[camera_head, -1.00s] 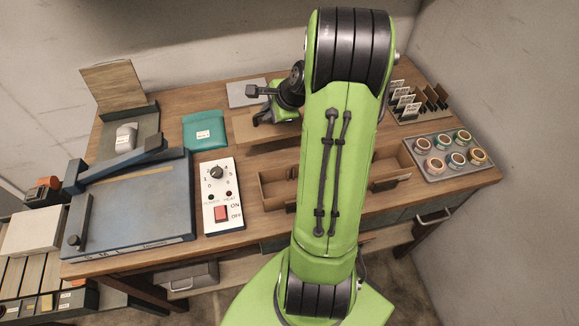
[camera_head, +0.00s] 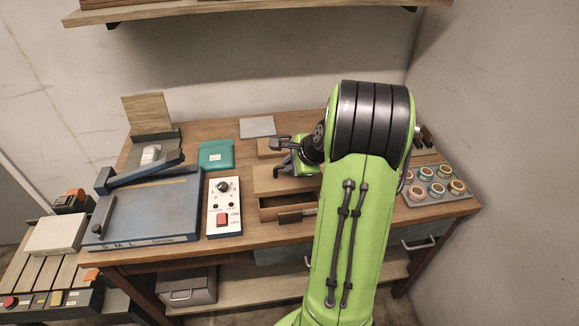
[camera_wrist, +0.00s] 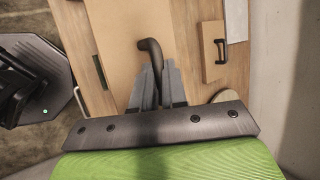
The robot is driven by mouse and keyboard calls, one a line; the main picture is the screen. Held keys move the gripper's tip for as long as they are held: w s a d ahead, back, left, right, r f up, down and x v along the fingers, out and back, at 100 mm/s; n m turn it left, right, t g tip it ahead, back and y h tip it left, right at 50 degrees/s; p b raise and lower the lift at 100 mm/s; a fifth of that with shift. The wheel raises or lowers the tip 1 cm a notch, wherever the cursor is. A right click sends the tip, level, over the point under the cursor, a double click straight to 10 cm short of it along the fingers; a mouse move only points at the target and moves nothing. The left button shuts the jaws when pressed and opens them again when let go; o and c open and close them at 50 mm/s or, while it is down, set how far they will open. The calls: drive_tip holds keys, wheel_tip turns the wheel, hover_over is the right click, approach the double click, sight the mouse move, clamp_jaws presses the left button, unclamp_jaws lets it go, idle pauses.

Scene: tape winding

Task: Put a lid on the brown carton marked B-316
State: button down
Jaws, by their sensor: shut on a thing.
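My gripper (camera_wrist: 158,92) is shut on a dark curved handle (camera_wrist: 150,48) in the wrist view. A broad flat tan panel, apparently a lid (camera_wrist: 125,30), lies right under the fingers. In the head view my gripper (camera_head: 284,164) is partly hidden by my arm, above a tan surface (camera_head: 268,180). An open brown carton (camera_head: 268,212) sits in front of it, its right part behind my arm. A dark label plate is on its front; its writing is too small to read, so I cannot confirm B-316. I cannot tell whether lid and carton touch.
Another tan panel with a black handle (camera_wrist: 212,38) lies farther back. A tray of tape rolls (camera_head: 436,187) is at right. A shelf (camera_head: 250,8) hangs above.

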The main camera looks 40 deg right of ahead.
sight(290, 175)
drive_tip(key=shift+f, duration=0.15)
drive_tip(key=shift+d+b+x, duration=0.2)
drive_tip(key=shift+b+x, duration=0.45)
drive_tip(key=shift+x, duration=0.3)
drive_tip(key=shift+s+f+b, duration=0.3)
drive_tip(key=shift+f+b, duration=0.45)
wheel_tip(290, 175, down, 5)
drive_tip(key=b, duration=0.4)
drive_tip(key=shift+r, duration=0.15)
drive_tip(key=shift+r+p, duration=0.1)
drive_tip(key=shift+p, duration=0.25)
drive_tip(key=c, duration=1.1)
unclamp_jaws()
